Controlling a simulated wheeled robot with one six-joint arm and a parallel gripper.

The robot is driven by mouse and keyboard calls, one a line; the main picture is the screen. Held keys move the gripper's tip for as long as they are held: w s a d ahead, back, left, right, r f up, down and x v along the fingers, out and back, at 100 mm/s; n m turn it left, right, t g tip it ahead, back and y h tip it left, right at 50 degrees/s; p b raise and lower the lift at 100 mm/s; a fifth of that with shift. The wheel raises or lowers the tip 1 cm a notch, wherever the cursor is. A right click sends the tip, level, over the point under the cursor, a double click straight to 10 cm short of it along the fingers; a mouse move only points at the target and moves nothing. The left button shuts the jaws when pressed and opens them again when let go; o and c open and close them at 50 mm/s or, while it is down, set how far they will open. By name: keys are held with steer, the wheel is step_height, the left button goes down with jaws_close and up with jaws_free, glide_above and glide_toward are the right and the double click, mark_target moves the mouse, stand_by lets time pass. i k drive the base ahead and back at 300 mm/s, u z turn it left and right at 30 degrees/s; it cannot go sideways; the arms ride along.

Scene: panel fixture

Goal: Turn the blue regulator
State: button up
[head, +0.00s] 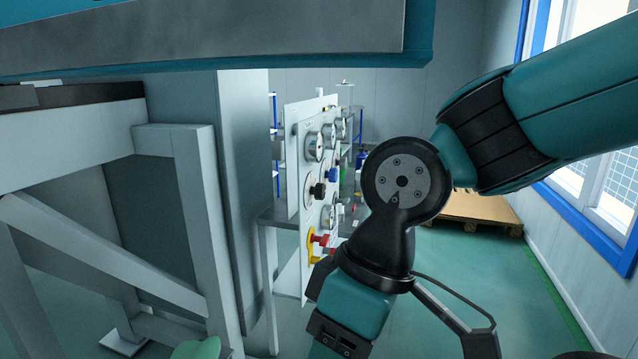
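The blue regulator (332,175) is a small blue knob on the white panel (307,150), which I see at a steep angle near the middle of the head view. It sits below the round gauges and to the upper right of a black knob (317,190). Which way the blue knob is turned is too small to tell. My arm hangs in front, just right of the panel, and runs down out of the bottom of the picture. My gripper is not in view, and nothing of mine is seen touching the blue regulator.
A red and yellow handle (314,246) sits low on the panel. Several gauges (316,146) stick out above. A grey steel frame (190,200) fills the left. A wooden pallet (468,211) lies behind my arm, near the windows. Green floor (505,290) is open at right.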

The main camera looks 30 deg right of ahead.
mark_target(332, 174)
steer(key=k, duration=0.55)
steer(key=z, duration=0.8)
steer(key=i, duration=1)
